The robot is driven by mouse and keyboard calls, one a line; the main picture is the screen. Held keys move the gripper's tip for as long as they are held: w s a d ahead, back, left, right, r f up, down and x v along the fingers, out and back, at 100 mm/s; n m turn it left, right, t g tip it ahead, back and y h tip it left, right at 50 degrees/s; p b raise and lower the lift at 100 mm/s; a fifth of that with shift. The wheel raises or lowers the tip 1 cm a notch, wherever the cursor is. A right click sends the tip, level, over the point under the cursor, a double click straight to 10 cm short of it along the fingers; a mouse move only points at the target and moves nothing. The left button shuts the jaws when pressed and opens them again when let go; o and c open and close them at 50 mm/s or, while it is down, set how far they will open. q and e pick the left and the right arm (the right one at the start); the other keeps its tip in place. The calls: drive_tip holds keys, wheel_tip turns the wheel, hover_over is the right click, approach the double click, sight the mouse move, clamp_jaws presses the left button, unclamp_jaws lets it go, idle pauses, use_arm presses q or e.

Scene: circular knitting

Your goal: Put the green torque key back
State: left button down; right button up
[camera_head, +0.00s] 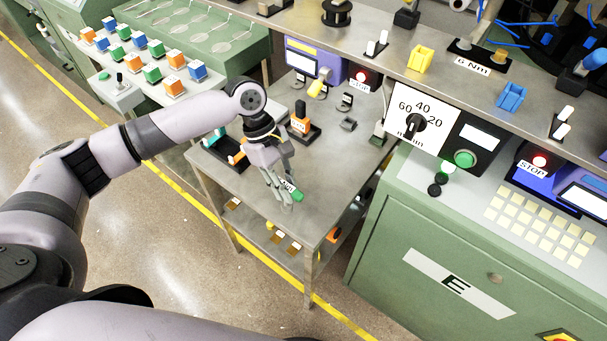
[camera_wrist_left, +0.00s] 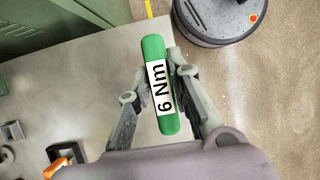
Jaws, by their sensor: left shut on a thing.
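The green torque key (camera_wrist_left: 153,50) carries a white label reading "6 Nm". It lies between the fingers of my left gripper (camera_wrist_left: 160,92), which is shut on it. In the head view the left gripper (camera_head: 281,194) is over the front part of the small steel table, and the green end of the key (camera_head: 298,196) shows beside its fingertips. Part of the key is hidden by the fingers there. A black holder (camera_head: 464,45) with a "6 Nm" label (camera_head: 472,66) sits on the steel shelf at upper right. My right gripper is not in view.
The steel table (camera_head: 330,185) holds an orange-handled tool (camera_head: 300,118) in a black stand, and a teal and orange item (camera_head: 232,150) at its left. A yellow block (camera_head: 420,59) and a blue block (camera_head: 511,97) sit on the shelf. The table's front right surface is clear.

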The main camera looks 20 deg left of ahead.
use_arm(q)
drive_tip(key=w+d+f+p, duration=0.1)
drive_tip(key=w+d+f, duration=0.1)
drive_tip(key=w, duration=0.3)
drive_tip(key=shift+w+f, duration=0.4)
drive_tip(key=shift+f, duration=0.35)
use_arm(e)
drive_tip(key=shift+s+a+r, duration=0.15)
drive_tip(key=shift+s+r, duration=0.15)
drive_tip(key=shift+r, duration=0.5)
use_arm(q)
drive_tip(key=shift+f, duration=0.1)
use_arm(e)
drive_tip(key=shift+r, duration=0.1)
use_arm(q)
drive_tip(key=c, duration=1.5)
unclamp_jaws()
drive_tip(key=shift+o, duration=0.2)
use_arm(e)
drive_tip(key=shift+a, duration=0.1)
use_arm(q)
drive_tip(key=b+v, duration=0.2)
drive_tip(key=v, duration=1)
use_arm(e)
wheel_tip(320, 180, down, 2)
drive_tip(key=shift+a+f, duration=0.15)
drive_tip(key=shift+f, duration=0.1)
